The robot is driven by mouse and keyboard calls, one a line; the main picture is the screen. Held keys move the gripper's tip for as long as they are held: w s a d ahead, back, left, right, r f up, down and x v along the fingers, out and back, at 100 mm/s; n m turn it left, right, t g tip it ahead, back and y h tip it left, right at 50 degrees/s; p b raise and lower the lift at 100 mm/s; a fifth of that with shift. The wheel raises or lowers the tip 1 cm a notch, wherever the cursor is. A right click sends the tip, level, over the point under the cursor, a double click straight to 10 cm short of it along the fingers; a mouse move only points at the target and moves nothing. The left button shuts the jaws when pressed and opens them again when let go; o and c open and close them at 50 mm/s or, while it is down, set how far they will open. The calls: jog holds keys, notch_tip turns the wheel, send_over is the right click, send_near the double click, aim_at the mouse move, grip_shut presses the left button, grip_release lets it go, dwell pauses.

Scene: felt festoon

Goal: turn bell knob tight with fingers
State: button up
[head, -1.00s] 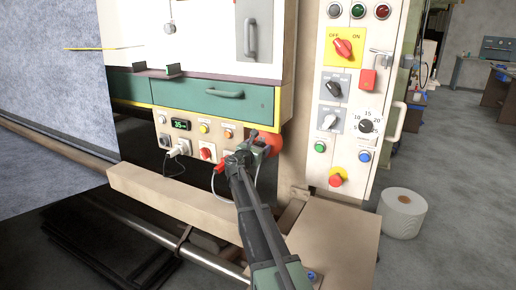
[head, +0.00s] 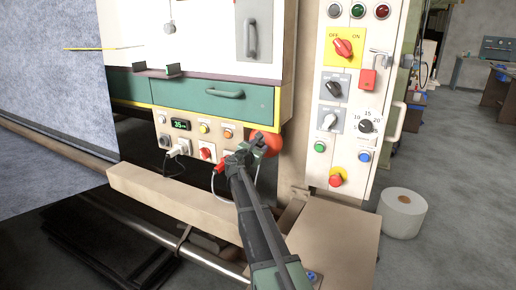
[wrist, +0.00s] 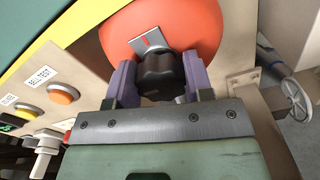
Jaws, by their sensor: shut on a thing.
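The bell knob (wrist: 160,75) is a black ridged knob in front of the round red-orange bell (wrist: 190,25), with a grey plate with a red mark behind the knob. My gripper (wrist: 155,90) is shut on the knob, with one purple-grey finger on each side of it in the wrist view. In the head view my gripper (head: 246,154) is at the lower right of the control panel, and the bell (head: 271,144) shows behind it. The knob itself is hidden there by my gripper.
An orange button labelled BELL TEST (wrist: 61,94) is left of my gripper. The panel (head: 192,122) has several buttons, a display and plugged cables. A beige beam (head: 170,203) runs below.

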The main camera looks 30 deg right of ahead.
jog(key=m, duration=0.9)
jog(key=shift+s+f, duration=0.1)
jog(key=m, duration=0.4)
jog(key=shift+f, duration=0.1)
jog(key=shift+f+m+b, duration=0.1)
jog(key=shift+m+b, duration=0.2)
jog(key=shift+m, duration=2.1)
jog(key=o, duration=0.9)
jog(key=v, duration=1)
jog(key=shift+s+a, duration=0.25)
jog(key=shift+a, duration=0.05)
